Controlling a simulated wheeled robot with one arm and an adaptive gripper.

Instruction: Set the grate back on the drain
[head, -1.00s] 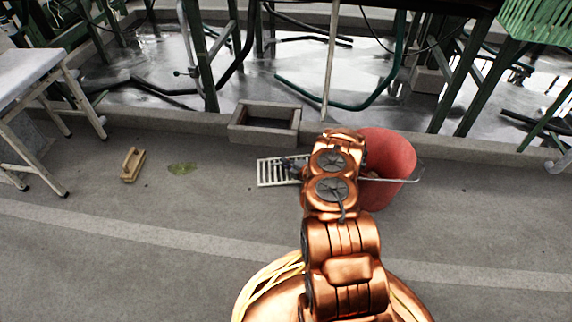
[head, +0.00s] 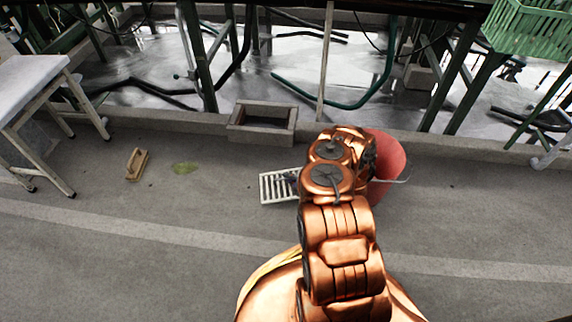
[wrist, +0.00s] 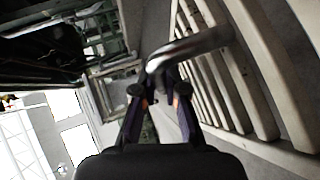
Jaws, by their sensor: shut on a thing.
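The pale slatted grate (head: 279,186) shows in the head view just left of my arm, its right end hidden by the arm. In the wrist view its slats (wrist: 240,85) fill the right side, steeply angled. My gripper (wrist: 160,90) is shut on a shiny bent metal bar (wrist: 190,45) beside the slats, which looks like the grate's handle. In the head view my gripper is hidden behind my arm. The drain looks to be the rectangular concrete frame (head: 235,131) with a dark opening, beyond the grate against the kerb. I cannot tell how high the grate is off the floor.
A red bucket (head: 388,160) stands just right of my arm, partly hidden. A wooden brush-like block (head: 137,164) and a green patch (head: 185,168) lie on the floor to the left. A white table (head: 35,85) stands at far left. Wet basins lie behind the kerb.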

